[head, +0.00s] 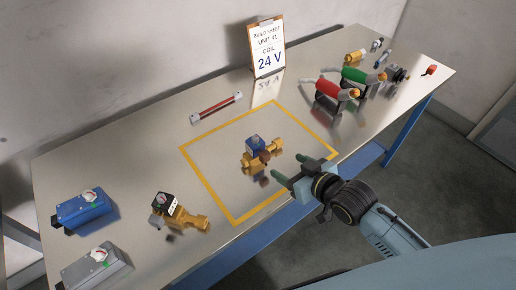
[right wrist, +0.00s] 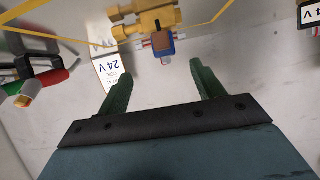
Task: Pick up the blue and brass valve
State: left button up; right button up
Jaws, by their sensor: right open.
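The blue and brass valve (head: 257,157) sits inside the yellow outlined square on the metal table, with its blue block on top of the brass body. My right gripper (head: 290,170) is open and empty, just to the right of the valve and apart from it. In the right wrist view, the valve (right wrist: 150,22) lies beyond the two green fingertips (right wrist: 157,72), near the top edge and partly cut off. Nothing is between the fingers. My left gripper is not in view.
A black and brass valve (head: 180,214) stands left of the square. Blue (head: 84,211) and grey (head: 97,269) gauge boxes are at the table's left end. A build sheet reading 24 V (head: 267,48) stands behind. Red (head: 330,90) and green (head: 360,76) handled tools are at the right.

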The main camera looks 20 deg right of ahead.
aim_at(259, 145)
jog(key=shift+t, duration=0.3)
jog(key=shift+a+r+b+x, duration=0.15)
jog(key=shift+r+x, duration=0.1)
jog(key=shift+x, duration=2)
jog(key=shift+a+r+b+x, duration=0.15)
jog(key=shift+r+b+x, duration=0.1)
jog(key=shift+x, duration=1.95)
jog(key=shift+a+r+b+x, duration=0.1)
jog(key=shift+r+x, duration=0.15)
jog(key=shift+x, duration=2)
jog(key=shift+w, duration=0.15)
grip_shut()
jog(key=shift+r, duration=0.15)
